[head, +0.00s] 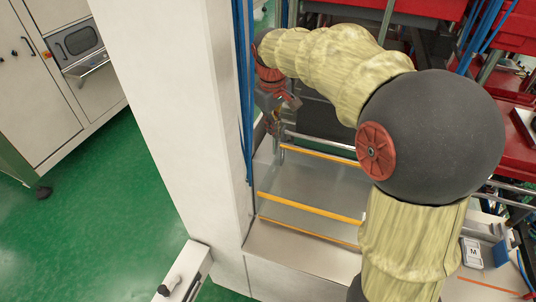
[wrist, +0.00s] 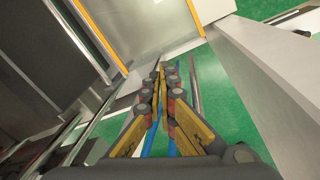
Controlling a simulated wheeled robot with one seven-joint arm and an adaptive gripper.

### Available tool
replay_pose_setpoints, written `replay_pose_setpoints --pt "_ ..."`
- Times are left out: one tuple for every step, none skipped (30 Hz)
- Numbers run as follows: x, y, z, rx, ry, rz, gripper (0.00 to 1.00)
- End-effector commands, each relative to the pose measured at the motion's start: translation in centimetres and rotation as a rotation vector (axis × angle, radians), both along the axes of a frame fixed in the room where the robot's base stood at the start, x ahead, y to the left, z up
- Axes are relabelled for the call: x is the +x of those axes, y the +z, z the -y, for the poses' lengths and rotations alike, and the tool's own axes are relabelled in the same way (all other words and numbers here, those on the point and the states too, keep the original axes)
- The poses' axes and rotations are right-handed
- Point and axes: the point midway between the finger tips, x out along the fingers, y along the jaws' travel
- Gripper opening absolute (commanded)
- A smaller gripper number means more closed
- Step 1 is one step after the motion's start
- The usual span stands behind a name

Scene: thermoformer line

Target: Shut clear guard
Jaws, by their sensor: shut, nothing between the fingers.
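The clear guard (head: 310,187) is a see-through panel with orange-yellow edge strips, in the middle of the head view, partly behind my arm. In the wrist view a pale panel with a yellow edge (wrist: 103,39), seemingly the same guard, fills the upper middle. I cannot tell its exact angle. My gripper (head: 277,122) is at the guard's far left end in the head view, beside the white column. In the wrist view my gripper (wrist: 161,72) has its fingers together and empty, with the tips close to the panel's lower corner. I cannot tell whether they touch it.
A tall white column (head: 180,110) with blue hoses stands just left of the guard. Red racks (head: 425,35) stand at the back right. A grey cabinet (head: 50,80) is at the far left, with open green floor (head: 100,215) before it.

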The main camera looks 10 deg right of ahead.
Motion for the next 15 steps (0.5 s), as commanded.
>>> replay_pose_setpoints --pt "1.9 -0.3 -0.3 -0.01 0.026 -0.024 0.0" --pt "2.9 -0.6 -0.4 -0.015 0.041 -0.037 0.0" --pt "4.2 -1.2 -0.6 -0.023 0.063 -0.054 0.0" --pt "5.1 -1.7 -0.7 -0.029 0.08 -0.067 0.0" --pt "6.1 -2.2 -0.8 -0.035 0.096 -0.079 0.0" --pt "7.3 -2.9 -1.0 -0.042 0.118 -0.095 0.0" --pt "8.1 -3.4 -1.1 -0.048 0.134 -0.108 0.0" --pt "9.0 -4.0 -1.3 -0.052 0.15 -0.121 0.0" --pt "10.1 -4.9 -1.5 -0.059 0.173 -0.138 0.0" --pt "10.8 -5.6 -1.6 -0.065 0.188 -0.151 0.0" --pt "11.6 -6.4 -1.8 -0.068 0.206 -0.164 0.0" --pt "12.5 -7.4 -2.0 -0.075 0.227 -0.181 0.0" --pt "13.2 -8.2 -2.1 -0.08 0.244 -0.194 0.0" --pt "13.8 -9.0 -2.3 -0.085 0.26 -0.207 0.0" --pt "14.6 -10.2 -2.4 -0.091 0.282 -0.224 0.0"
